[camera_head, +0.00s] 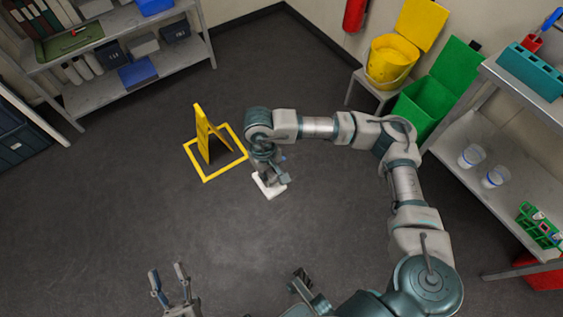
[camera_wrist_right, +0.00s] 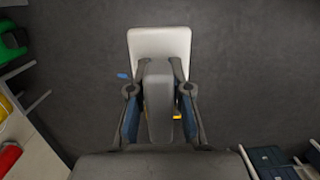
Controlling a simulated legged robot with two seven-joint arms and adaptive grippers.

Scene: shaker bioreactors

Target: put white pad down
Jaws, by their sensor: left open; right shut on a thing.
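The white pad (camera_head: 268,188) is at the lower end of my right arm, over the dark floor in the middle of the head view. It also shows at the top of the right wrist view (camera_wrist_right: 160,43). My right gripper (camera_head: 270,176) is shut on it, with a grey part (camera_wrist_right: 159,100) between the fingers in the wrist view. I cannot tell whether the pad touches the floor. My left gripper (camera_head: 168,277) is open and empty at the bottom of the head view.
A yellow floor sign (camera_head: 205,135) stands inside a yellow square outline (camera_head: 207,180), just left of the pad. A yellow bin (camera_head: 390,62), a green bin (camera_head: 428,100) and a metal bench (camera_head: 475,140) are at the right. Shelves (camera_head: 120,90) stand upper left. The floor below the pad is clear.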

